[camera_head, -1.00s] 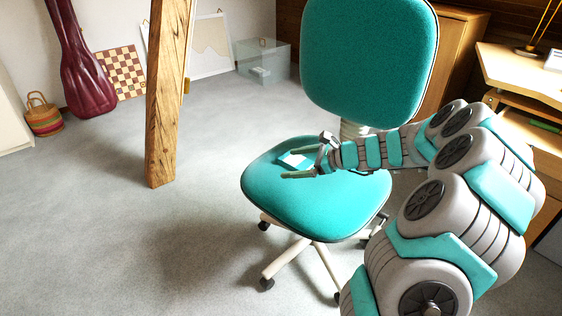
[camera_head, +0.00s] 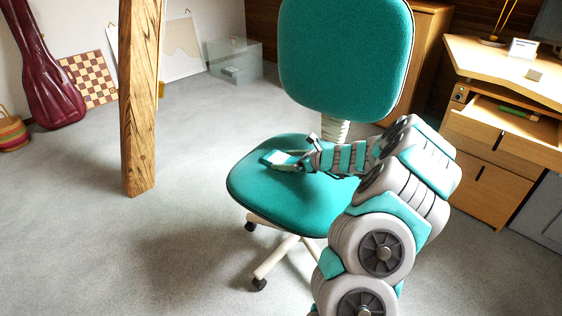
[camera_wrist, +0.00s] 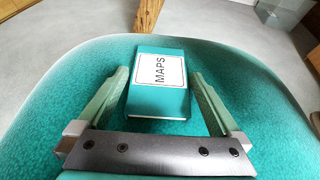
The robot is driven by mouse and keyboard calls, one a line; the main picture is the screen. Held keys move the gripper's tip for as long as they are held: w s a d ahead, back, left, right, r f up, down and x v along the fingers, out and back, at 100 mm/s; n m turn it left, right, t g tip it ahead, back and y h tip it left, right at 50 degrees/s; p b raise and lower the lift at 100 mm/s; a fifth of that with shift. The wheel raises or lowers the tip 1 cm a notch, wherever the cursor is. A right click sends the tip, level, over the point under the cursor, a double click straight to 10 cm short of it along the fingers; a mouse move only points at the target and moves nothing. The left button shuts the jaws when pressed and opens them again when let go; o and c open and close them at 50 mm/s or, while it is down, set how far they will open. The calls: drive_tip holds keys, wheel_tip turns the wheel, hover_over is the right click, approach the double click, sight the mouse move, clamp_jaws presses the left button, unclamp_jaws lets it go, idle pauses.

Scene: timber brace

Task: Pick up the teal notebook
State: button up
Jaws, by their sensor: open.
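The teal notebook (camera_wrist: 158,102) lies flat on the teal seat of the office chair (camera_wrist: 265,120), with a white label reading MAPS. In the wrist view it is between the two fingers of my gripper (camera_wrist: 160,85), with a gap on each side. My gripper is open and holds nothing. In the head view my gripper (camera_head: 286,160) is low over the seat, and the notebook (camera_head: 277,157) shows in part, mostly its white label; the fingers and wrist partly cover the rest.
The chair's backrest (camera_head: 345,55) rises behind my arm. A timber post (camera_head: 140,100) stands to the left. A wooden desk (camera_head: 500,75) with an open drawer (camera_head: 515,118) is at the right. The grey floor (camera_head: 80,240) at left is clear.

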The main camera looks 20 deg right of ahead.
drive_tip(key=shift+w+a+f, duration=0.15)
drive_tip(key=shift+w+a, duration=0.05)
drive_tip(key=shift+w, duration=0.1)
drive_tip(key=shift+c, duration=0.2)
drive_tip(key=c, duration=1.1)
